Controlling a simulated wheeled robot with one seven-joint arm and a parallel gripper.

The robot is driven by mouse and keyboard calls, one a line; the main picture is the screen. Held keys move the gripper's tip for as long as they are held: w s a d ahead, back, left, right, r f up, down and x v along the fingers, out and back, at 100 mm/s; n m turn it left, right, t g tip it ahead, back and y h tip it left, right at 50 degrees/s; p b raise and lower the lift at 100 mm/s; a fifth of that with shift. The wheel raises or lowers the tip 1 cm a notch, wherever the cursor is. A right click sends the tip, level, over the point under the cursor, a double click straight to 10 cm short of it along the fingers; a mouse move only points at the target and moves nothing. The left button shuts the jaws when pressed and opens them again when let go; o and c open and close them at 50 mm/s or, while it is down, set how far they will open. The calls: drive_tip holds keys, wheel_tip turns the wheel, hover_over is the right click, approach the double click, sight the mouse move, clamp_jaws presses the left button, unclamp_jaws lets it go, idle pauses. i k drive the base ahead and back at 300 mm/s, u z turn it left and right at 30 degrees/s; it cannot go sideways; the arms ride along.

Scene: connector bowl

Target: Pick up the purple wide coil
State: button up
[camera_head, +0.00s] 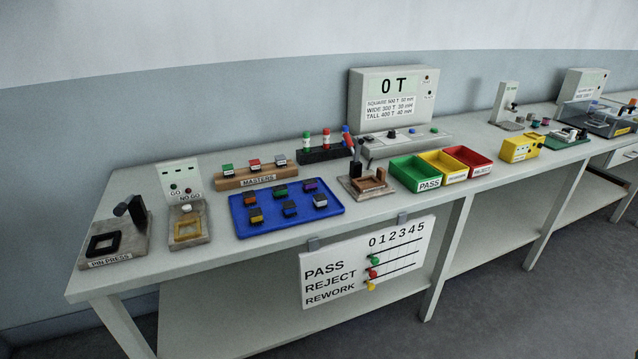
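My gripper is not in view.
A wooden masters rack (231,183) stands behind the tray. A go/no-go gauge (190,222) is to its left, and a fixture with a dark post (368,185) to its right. Green (414,173), yellow and red bins stand further right. A tally board (367,262) hangs in front.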

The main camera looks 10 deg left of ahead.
sight(308, 185)
drive_tip(key=i, duration=0.9)
drive_tip(key=u, duration=0.1)
